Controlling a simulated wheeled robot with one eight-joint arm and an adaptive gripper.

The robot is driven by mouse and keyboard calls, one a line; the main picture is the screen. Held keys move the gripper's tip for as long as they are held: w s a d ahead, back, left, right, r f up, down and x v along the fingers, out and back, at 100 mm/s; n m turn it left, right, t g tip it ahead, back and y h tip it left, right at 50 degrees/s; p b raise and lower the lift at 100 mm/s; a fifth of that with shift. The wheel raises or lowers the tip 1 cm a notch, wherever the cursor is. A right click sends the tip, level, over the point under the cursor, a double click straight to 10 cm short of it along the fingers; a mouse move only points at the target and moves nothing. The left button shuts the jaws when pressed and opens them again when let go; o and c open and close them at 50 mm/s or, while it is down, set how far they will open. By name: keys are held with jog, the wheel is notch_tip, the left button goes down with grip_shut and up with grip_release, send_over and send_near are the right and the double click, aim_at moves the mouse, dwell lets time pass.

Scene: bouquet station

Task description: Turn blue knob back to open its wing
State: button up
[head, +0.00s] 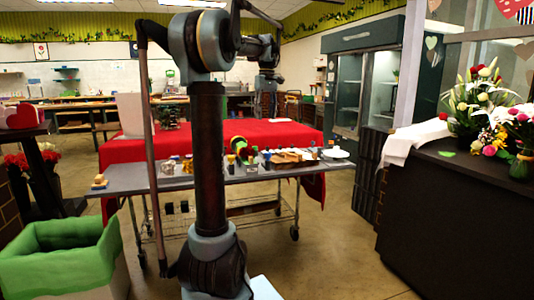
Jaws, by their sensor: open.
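A steel worktable (130,180) stands behind my arm, with a row of small items along its top. A device with yellow, green and dark parts (240,146) stands near the middle of the table, just right of my arm. Small blue spots show near it, but I cannot tell which is the blue knob, or how a wing stands. My gripper (267,105) appears as the dark end of the arm, hanging high behind the upper link, above and apart from the table items. It is open, and its fingers are small and hard to make out.
A red-covered table (290,135) stands behind the worktable. A bin with a green liner (60,262) is at the lower left. A dark counter (465,210) with flower bouquets (478,100) and a white cloth (412,140) is at the right. The floor right of the worktable is clear.

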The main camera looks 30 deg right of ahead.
jog(key=d, duration=0.2)
send_near(268, 157)
jog(key=f, duration=0.2)
jog(key=w+f, duration=0.1)
jog(key=f, duration=0.4)
jog(key=shift+w+d+f, duration=0.2)
jog(key=shift+d+f, duration=0.05)
jog(key=shift+d, duration=0.05)
jog(key=shift+c, duration=0.2)
jog(key=c, duration=1)
